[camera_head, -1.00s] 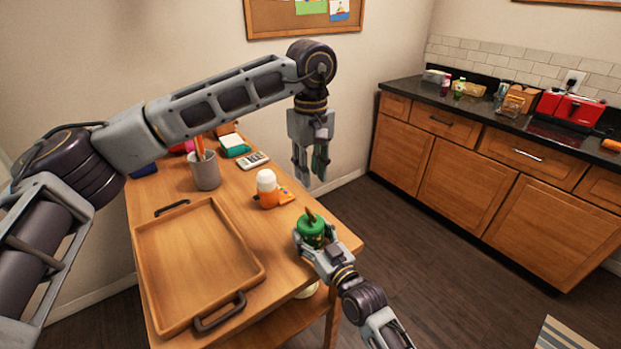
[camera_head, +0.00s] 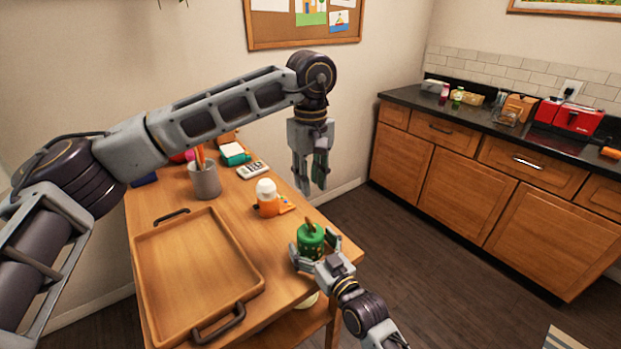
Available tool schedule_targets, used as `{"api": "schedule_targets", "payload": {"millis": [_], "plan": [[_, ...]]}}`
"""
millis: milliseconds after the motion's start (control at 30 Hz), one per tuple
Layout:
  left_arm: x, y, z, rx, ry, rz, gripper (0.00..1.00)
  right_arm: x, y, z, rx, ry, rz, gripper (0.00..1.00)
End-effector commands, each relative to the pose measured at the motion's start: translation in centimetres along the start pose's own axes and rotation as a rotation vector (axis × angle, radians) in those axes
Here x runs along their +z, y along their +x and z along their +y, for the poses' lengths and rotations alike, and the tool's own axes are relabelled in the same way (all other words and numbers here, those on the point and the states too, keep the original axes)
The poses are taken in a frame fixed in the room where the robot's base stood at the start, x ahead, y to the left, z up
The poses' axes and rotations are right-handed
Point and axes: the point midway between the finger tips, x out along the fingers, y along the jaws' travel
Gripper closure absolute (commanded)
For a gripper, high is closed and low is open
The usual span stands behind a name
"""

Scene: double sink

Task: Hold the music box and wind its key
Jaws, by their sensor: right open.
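The music box (camera_head: 311,243) is a small green cylinder near the right end of the wooden table. A brown key (camera_head: 308,226) sticks up from its top. My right gripper (camera_head: 314,246) is open, with one finger on each side of the box. Whether either finger touches it I cannot tell. My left gripper (camera_head: 311,188) points down in the air, above and behind the box in the picture. Its fingers are apart and nothing shows between them.
A wooden tray (camera_head: 147,270) with dark handles fills the table's front left. An orange and white bottle (camera_head: 267,198) stands behind the music box. A grey pencil cup (camera_head: 205,181) and a calculator (camera_head: 253,170) are farther back. A counter (camera_head: 480,122) stands at right.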

Motion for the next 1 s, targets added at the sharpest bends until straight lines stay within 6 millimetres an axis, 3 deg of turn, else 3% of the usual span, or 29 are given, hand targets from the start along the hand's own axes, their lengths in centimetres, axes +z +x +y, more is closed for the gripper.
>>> {"api": "schedule_targets", "payload": {"millis": [267,1000], "plan": [[0.0,0.0,0.0,0.0,0.0,0.0,0.73,0.1,-1.5,0.0,0.0,0.0,-0.002,0.1],[0.0,0.0,0.0,0.0,0.0,0.0,0.73,0.1,-8.2,0.0,0.0,-0.001,-0.002,0.1]]}}
